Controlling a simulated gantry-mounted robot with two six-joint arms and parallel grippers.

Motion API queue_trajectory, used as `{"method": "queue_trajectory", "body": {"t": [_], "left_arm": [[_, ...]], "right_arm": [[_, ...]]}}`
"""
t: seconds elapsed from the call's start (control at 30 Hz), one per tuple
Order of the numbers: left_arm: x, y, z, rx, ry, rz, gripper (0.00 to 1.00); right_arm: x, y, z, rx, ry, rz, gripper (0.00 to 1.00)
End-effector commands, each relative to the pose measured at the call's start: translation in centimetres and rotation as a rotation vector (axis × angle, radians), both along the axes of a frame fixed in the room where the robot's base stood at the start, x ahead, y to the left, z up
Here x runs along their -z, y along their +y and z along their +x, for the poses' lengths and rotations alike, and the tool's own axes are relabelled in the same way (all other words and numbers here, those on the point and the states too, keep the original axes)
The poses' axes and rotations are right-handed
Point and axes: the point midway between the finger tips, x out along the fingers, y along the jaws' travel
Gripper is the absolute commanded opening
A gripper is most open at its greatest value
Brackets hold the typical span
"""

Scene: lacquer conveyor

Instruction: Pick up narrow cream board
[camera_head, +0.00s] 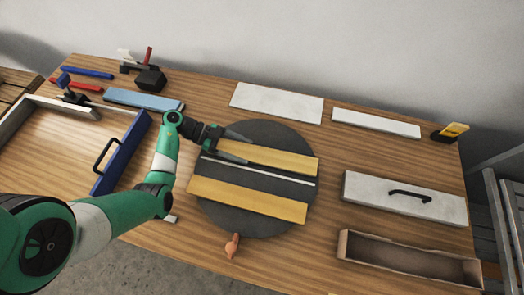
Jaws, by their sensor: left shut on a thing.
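Two cream-yellow boards lie across a dark round disc (220,221) on the table. The upper board (275,159) looks slightly narrower than the lower board (248,200). My left gripper (234,147) is at the left end of the upper board, with one finger on each long side, shut on it. The fingers cover part of that end. I cannot tell whether the board is lifted off the disc. A thin white strip (270,175) lies between the two boards. My right gripper is not in view.
White panels (276,103) (376,123) lie at the back. A white drawer front (405,199) and open box (410,259) are at right. A blue-fronted drawer (121,153) is at left. A small orange-brown object (232,246) sits by the disc's front edge.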

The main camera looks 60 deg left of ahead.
Motion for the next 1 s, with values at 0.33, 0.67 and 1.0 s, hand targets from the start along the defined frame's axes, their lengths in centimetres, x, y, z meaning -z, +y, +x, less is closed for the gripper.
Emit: {"method": "queue_trajectory", "body": {"t": [0.33,0.67,1.0], "left_arm": [[0.0,0.0,0.0,0.0,-0.001,0.0,0.03],[-2.2,0.1,0.0,0.0,-0.002,0.002,0.03],[-10.6,-5.1,-3.1,0.002,0.0,0.0,0.03]], "right_arm": [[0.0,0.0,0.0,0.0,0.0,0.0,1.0],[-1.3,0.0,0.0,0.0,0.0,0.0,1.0],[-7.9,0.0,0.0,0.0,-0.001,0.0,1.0]]}}
